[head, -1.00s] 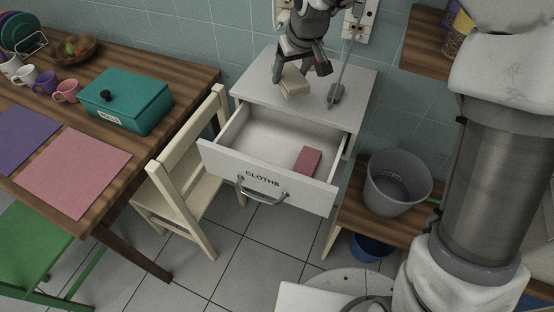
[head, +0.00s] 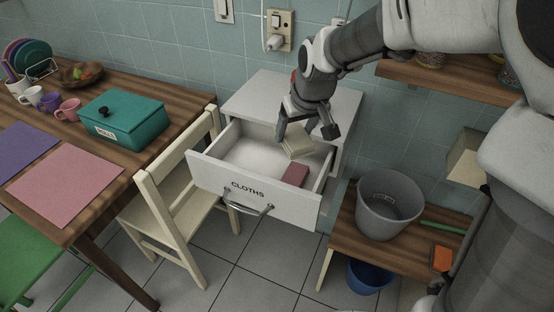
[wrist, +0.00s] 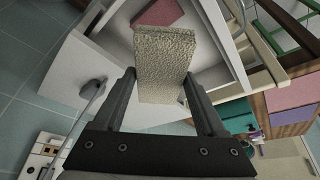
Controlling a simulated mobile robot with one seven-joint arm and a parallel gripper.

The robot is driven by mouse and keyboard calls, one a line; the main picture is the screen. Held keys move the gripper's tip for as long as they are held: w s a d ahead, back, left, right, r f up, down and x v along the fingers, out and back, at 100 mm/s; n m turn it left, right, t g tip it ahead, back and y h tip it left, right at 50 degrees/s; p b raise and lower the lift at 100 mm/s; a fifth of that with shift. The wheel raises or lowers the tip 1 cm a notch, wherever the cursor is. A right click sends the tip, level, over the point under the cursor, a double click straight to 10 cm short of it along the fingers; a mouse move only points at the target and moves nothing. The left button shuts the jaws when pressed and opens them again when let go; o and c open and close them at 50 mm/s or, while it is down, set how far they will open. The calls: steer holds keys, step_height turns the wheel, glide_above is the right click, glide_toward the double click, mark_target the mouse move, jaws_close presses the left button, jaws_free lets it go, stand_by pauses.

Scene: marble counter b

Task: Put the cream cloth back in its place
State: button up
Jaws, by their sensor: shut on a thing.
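The cream cloth (head: 297,147) is a folded, textured block. My gripper (head: 308,131) is shut on it and holds it at the back right of the open drawer, near the cabinet front. In the wrist view the cloth (wrist: 163,62) sticks out between the fingers (wrist: 160,85). The drawer labelled CLOTHS (head: 258,208) is pulled out. A red cloth (head: 293,175) lies inside at its right side, just in front of the cream cloth in the head view. I cannot tell whether the cream cloth touches the drawer floor.
The white cabinet top (head: 262,95) is clear apart from my arm above it. The left part of the drawer is empty. A cream chair (head: 170,190) stands close to the drawer's left. A grey bucket (head: 388,205) stands on a low wooden bench to the right.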

mark_target(309, 143)
step_height(309, 143, down, 13)
steer(key=b, duration=0.3)
steer(key=w, duration=0.1)
steer(key=w+d+f, duration=0.1)
steer(key=w+b, duration=0.1)
steer(key=shift+w+d+f, duration=0.15)
steer(key=shift+w+d, duration=0.05)
steer(key=shift+w, duration=0.2)
steer(key=shift+f, duration=0.25)
steer(key=o, duration=1.4)
steer(key=shift+r, duration=0.1)
steer(key=p+v, duration=0.3)
steer(key=v, duration=0.9)
steer(key=shift+r, duration=0.25)
